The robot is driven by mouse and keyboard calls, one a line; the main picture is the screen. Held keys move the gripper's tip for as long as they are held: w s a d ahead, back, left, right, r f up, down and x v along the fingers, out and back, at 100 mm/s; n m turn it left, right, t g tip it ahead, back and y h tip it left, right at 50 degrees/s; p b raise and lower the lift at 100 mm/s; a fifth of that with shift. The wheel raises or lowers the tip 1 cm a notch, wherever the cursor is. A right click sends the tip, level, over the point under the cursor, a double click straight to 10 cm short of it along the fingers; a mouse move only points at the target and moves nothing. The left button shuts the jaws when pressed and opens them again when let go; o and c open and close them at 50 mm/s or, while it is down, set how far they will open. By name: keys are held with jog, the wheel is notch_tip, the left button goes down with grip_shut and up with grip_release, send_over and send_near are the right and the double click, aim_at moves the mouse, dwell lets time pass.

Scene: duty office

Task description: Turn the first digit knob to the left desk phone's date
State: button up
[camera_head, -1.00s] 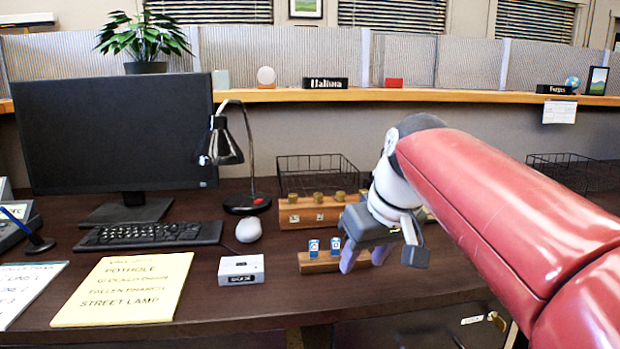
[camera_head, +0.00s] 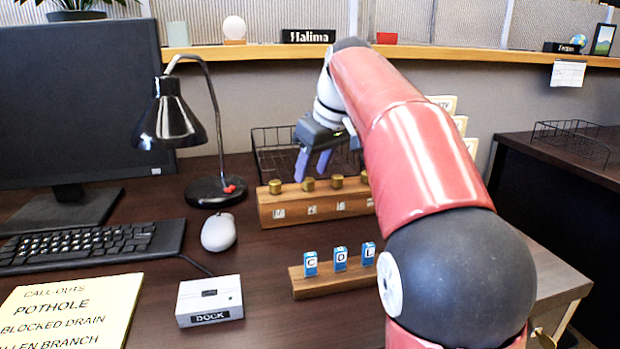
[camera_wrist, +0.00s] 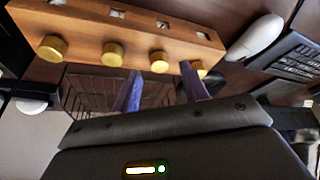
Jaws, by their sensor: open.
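A wooden block (camera_head: 292,212) with a row of brass knobs and small label windows stands behind the letter stand. The leftmost knob (camera_head: 275,186) also shows at the right end of the row in the wrist view (camera_wrist: 200,70). The window marks are too small to read. My gripper (camera_head: 310,172) is open and empty, fingers pointing down near the two left knobs. In the wrist view its fingertips (camera_wrist: 162,70) are apart, one close in front of the leftmost knob; I cannot tell if they touch. The desk phone is out of view now.
A stand with blue letter tiles (camera_head: 335,284) and a DOCK box (camera_head: 209,301) are in front. A black lamp (camera_head: 170,122), mouse (camera_head: 218,232) and keyboard (camera_head: 90,244) are left. A wire tray (camera_head: 268,142) is behind the block.

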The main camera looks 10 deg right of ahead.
aim_at(309, 184)
jog(key=shift+x, duration=1.2)
grip_shut()
